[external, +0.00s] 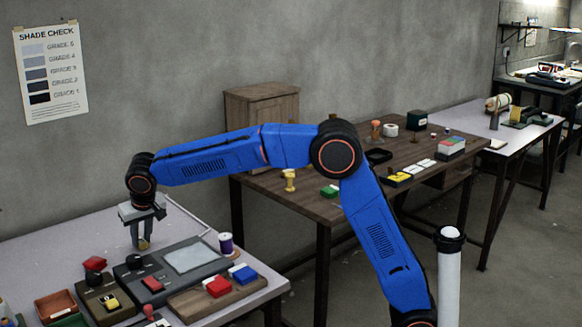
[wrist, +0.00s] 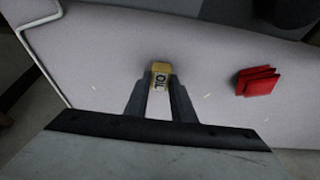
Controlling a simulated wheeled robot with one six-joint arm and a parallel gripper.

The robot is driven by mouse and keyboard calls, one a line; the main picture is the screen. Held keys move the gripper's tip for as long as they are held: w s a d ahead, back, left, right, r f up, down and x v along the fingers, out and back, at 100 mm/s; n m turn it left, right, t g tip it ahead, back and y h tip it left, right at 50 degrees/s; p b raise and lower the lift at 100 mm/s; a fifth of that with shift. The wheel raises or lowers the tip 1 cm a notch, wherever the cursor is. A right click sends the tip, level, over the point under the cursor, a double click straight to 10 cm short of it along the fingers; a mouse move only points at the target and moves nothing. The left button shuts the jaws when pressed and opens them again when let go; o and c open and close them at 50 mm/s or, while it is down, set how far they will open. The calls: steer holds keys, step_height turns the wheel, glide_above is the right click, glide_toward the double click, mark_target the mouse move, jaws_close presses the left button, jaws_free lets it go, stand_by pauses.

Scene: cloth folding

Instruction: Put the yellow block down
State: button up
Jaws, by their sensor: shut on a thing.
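In the external view, my gripper (external: 141,240) points down over the pale table at the left, behind the dark console. The yellow block (external: 144,245) shows there at the fingertips, small and dull. I cannot tell whether its underside touches the table.
Red folded pieces (wrist: 257,81) lie to the right of the block in the wrist view. The dark console (external: 150,282), a wooden board (external: 187,305) with red and blue blocks, and a purple spool (external: 226,243) are nearby. Pale tabletop around the block is clear.

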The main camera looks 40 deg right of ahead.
steer(key=shift+f, duration=0.1)
steer(key=o, duration=1)
steer(key=v, duration=1.2)
steer(key=shift+d, duration=0.1)
